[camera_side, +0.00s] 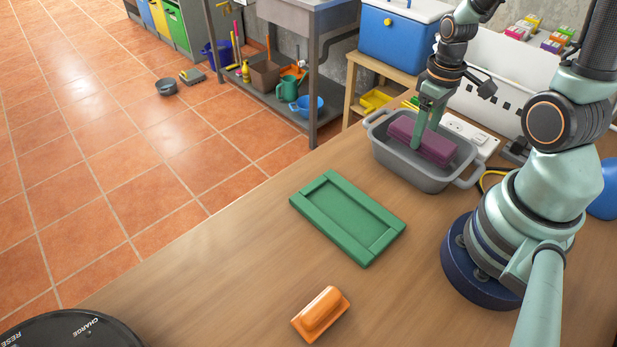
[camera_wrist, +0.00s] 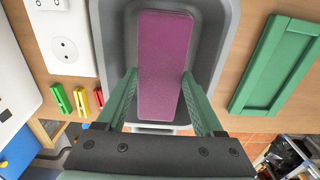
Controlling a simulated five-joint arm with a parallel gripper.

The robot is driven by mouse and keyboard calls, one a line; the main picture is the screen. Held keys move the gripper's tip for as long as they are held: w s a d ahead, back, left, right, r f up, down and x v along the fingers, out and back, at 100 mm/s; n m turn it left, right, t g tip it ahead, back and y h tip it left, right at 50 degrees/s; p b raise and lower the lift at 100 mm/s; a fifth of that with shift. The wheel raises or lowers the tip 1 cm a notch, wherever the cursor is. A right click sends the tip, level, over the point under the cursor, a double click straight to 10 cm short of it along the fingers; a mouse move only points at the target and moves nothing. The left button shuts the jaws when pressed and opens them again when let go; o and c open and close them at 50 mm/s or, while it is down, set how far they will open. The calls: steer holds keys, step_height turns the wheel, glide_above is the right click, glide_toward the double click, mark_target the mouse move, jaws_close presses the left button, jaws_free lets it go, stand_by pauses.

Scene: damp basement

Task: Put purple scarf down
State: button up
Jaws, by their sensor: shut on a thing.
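The purple scarf (camera_side: 424,139) is a folded, block-like bundle. It is in or just over the grey tub (camera_side: 378,123) with handles, on the wooden table. My gripper (camera_side: 424,131) reaches down into the tub and is shut on the scarf. In the wrist view the scarf (camera_wrist: 163,65) lies lengthwise between the two fingers of my gripper (camera_wrist: 160,92), with the grey tub (camera_wrist: 222,45) around it. I cannot tell whether the scarf touches the tub's floor.
A green framed panel (camera_side: 348,217) lies on the table, left of the tub. An orange block-handled object (camera_side: 320,314) lies near the front. A white power strip (camera_side: 470,137) is behind the tub. Coloured clothespins (camera_wrist: 80,101) show in the wrist view. Bare table surrounds the panel.

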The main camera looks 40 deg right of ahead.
mark_target(421, 146)
steer(key=shift+f, duration=2.2)
steer(key=o, duration=1.4)
steer(key=shift+f, duration=0.15)
step_height(421, 146, up, 12)
steer(key=shift+f, duration=0.1)
steer(key=w+a+r+t, duration=0.4)
steer(key=a+r+t, duration=0.1)
steer(key=a+r, duration=0.6)
steer(key=shift+w+a+t, duration=0.25)
steer(key=shift+t, duration=0.05)
steer(key=shift+r, duration=0.1)
